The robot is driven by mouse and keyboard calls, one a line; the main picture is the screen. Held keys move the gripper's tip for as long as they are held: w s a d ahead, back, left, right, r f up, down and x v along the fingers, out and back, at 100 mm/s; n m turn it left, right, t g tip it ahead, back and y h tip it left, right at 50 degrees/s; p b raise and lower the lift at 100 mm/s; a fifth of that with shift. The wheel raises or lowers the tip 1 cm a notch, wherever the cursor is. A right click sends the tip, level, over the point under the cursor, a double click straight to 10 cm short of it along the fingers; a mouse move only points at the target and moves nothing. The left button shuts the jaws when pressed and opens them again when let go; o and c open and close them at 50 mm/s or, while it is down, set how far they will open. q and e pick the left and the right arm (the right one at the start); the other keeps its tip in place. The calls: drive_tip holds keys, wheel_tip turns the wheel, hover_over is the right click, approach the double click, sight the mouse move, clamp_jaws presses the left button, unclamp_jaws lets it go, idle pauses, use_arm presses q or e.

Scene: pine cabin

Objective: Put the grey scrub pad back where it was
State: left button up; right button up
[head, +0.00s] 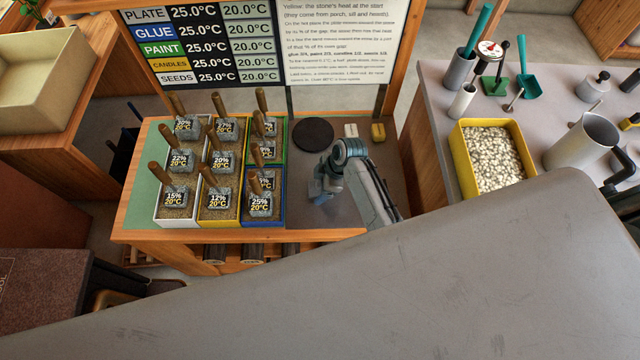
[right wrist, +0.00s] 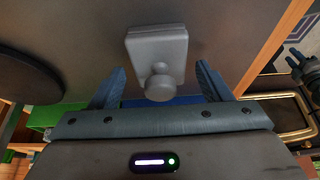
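The grey scrub pad (right wrist: 157,52) is a small grey block with a round knob. In the right wrist view it lies on the dark bench top, its knob between my right gripper's (right wrist: 160,78) spread fingers, with a gap on both sides. In the head view my right gripper (head: 322,192) is low over the bench, right of the bins, and the pad is hidden behind it or the arm. My left gripper is out of view.
A dark round plate (head: 313,135) lies behind my right gripper. Sand-filled bins with several handled stones, including a blue bin (head: 283,208), stand close on its left. A yellow tub of pale pebbles (head: 461,160) is on the right-hand table. Bare bench top (head: 385,158) lies behind the arm.

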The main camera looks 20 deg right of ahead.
drive_tip(key=v, duration=1.2)
drive_tip(key=shift+r+b, duration=0.15)
drive_tip(key=shift+b, duration=0.3)
